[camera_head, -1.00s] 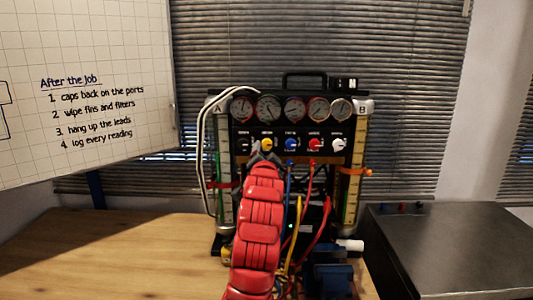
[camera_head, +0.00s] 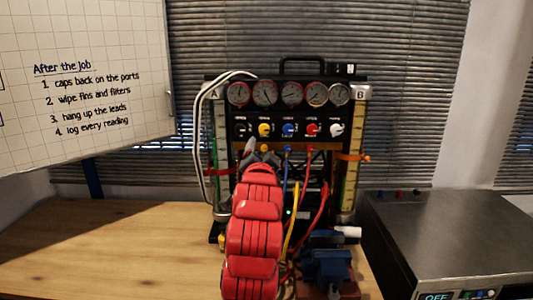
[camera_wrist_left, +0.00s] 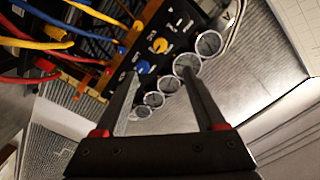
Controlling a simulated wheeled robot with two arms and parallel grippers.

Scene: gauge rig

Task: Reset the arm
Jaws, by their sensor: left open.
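The gauge rig (camera_head: 290,108) stands upright at the back of the wooden bench, with a row of round dials and a row of coloured knobs. My left gripper (camera_head: 258,148) is at the end of my red arm, just below the yellow knob (camera_head: 264,130), in front of the panel. In the left wrist view its two fingers (camera_wrist_left: 160,85) are apart with nothing between them. The yellow knob (camera_wrist_left: 159,46) and blue knob (camera_wrist_left: 142,67) show beyond the fingers there. My arm hides the lower left of the rig. My right gripper is not in view.
Red, yellow and blue hoses (camera_head: 306,225) hang right of my arm. A blue vise (camera_head: 326,265) is at the front right, near a white cylinder (camera_head: 348,232). A dark metal box (camera_head: 440,238) stands at right. The bench (camera_head: 110,245) is clear at left. A whiteboard (camera_head: 85,80) hangs upper left.

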